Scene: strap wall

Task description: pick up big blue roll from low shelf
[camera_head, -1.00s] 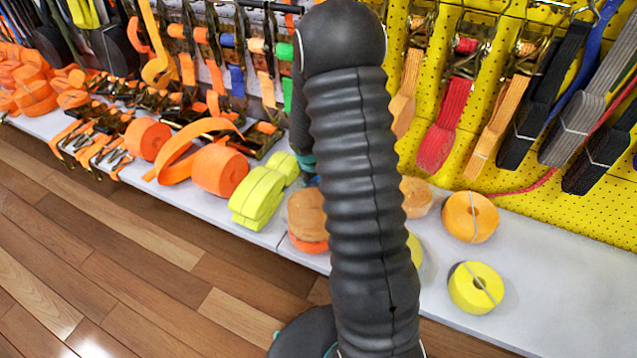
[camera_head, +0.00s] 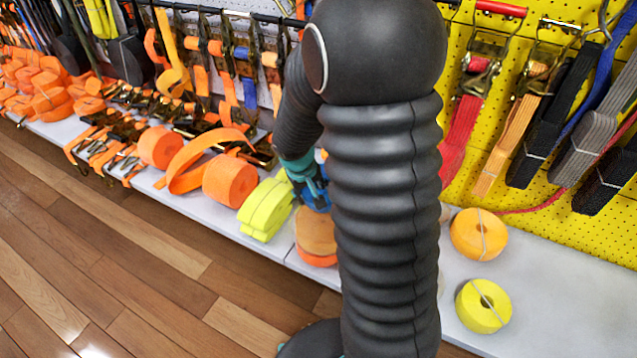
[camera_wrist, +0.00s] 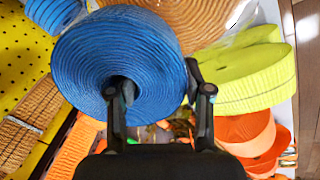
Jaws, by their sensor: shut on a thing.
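The big blue roll (camera_wrist: 115,52) fills the upper middle of the wrist view. My gripper (camera_wrist: 160,80) is shut on its wound wall, with one finger in the roll's centre hole and the other against its outer side. In the head view a small blue part of the roll (camera_head: 314,196) shows beside my gripper (camera_head: 303,175). The rest of the roll is hidden behind my arm. The low shelf (camera_head: 560,262) is the light grey ledge along the wall.
Yellow-green rolls (camera_head: 265,208) and an orange roll (camera_head: 229,181) lie left of my gripper. A tan-topped roll (camera_head: 316,230) sits just below it. An amber roll (camera_head: 478,234) and a yellow roll (camera_head: 483,306) stand to the right. Straps hang above; the wooden floor (camera_head: 130,270) is clear.

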